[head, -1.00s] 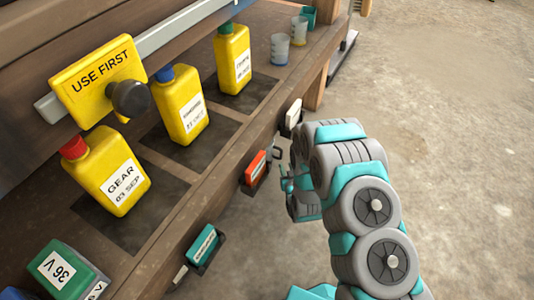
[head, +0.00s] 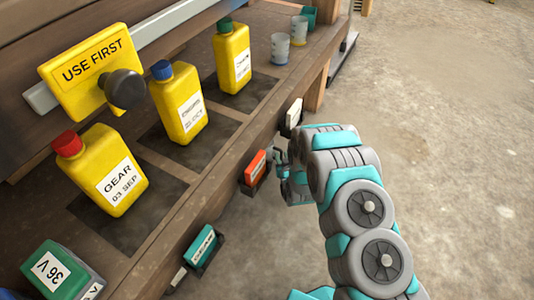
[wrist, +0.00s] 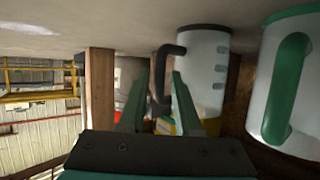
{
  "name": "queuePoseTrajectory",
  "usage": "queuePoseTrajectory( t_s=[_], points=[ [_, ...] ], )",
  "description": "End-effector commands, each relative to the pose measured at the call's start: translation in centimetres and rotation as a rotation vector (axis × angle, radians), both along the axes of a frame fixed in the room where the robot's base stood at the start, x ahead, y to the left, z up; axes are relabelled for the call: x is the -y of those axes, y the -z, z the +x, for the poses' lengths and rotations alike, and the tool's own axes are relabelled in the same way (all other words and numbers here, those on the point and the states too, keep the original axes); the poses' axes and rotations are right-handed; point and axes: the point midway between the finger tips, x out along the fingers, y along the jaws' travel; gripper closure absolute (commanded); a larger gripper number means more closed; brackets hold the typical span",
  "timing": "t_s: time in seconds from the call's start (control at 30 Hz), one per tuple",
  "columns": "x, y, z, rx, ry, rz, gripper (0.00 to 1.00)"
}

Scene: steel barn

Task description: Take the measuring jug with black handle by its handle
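The measuring jug with black handle (wrist: 208,72) shows in the wrist view, right of centre, with a pale body and dark marks on its side. Its black handle (wrist: 160,66) curves off its left side. My gripper (wrist: 159,80) is open, with one finger on each side of the handle in the picture. The fingers do not visibly close on the handle, and I cannot tell how far ahead it lies. In the head view my gripper (head: 281,168) is beside the shelf's front edge, partly hidden by my arm. I cannot pick out the black handle there.
A jug with a green handle (wrist: 287,85) stands close on the right in the wrist view. A wooden post (wrist: 100,88) is on the left. In the head view, yellow bottles (head: 104,168) stand on the shelf, and small cups (head: 280,48) stand at its far end.

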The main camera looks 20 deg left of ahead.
Motion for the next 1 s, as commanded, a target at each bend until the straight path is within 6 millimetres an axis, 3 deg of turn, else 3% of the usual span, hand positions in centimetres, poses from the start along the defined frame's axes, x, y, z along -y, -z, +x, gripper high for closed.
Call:
queuePoseTrajectory(
  t_s=[0.07, 0.37, 1.0],
  points=[
    [0.00, -0.02, -0.03, 0.000, 0.000, 0.000, 0.68],
    [0.03, -0.01, -0.04, 0.000, 0.000, 0.000, 1.00],
    [0.03, -0.07, -0.05, 0.000, 0.000, 0.000, 1.00]
  ],
)
